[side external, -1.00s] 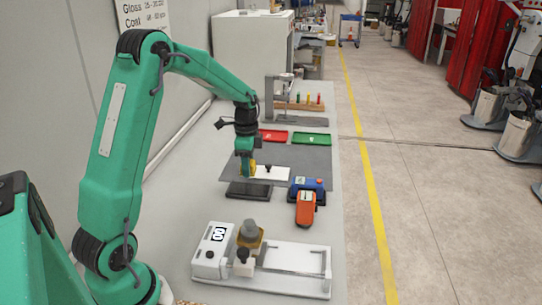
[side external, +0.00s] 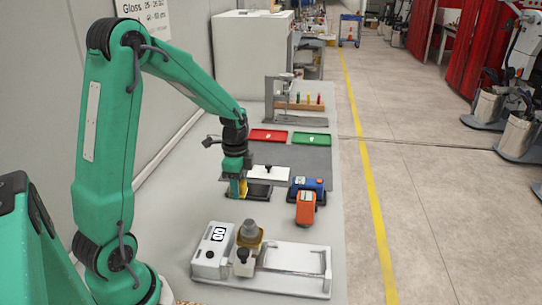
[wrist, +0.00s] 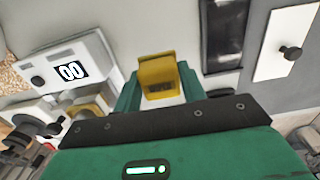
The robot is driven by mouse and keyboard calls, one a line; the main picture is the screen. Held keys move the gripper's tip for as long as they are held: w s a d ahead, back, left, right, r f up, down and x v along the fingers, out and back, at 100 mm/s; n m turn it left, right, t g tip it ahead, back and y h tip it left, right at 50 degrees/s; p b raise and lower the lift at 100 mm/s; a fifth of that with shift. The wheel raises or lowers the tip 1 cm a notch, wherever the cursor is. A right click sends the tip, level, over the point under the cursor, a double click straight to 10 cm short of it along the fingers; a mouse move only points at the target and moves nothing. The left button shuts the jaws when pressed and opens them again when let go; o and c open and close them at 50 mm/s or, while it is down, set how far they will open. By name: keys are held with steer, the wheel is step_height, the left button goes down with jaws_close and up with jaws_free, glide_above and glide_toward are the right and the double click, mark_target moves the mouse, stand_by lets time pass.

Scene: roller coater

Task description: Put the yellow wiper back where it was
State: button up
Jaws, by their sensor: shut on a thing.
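My gripper (side external: 239,189) is shut on the yellow wiper (side external: 243,188), low at the left end of a flat black tray (side external: 262,191). In the wrist view the yellow wiper (wrist: 157,74) stands between the two green fingers of my gripper (wrist: 158,88), with a dark slot or label on its near face. The black tray (wrist: 223,35) lies to its right there, apart from it in the picture. I cannot tell whether the wiper touches the bench.
A white plate with a black knob (side external: 268,173) lies behind the tray. A white machine with a "00" display (side external: 218,234) stands in front. Blue (side external: 312,184) and orange (side external: 306,207) devices are at right. Red (side external: 268,136) and green (side external: 311,138) trays lie behind.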

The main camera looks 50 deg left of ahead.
glide_above(240, 216)
steer(key=shift+f, duration=2.25)
steer(key=shift+f, duration=0.1)
steer(key=shift+f, duration=1.8)
steer(key=shift+f, duration=0.1)
steer(key=o, duration=0.9)
steer(key=shift+o, duration=0.2)
step_height(240, 216, up, 12)
steer(key=shift+r, duration=0.15)
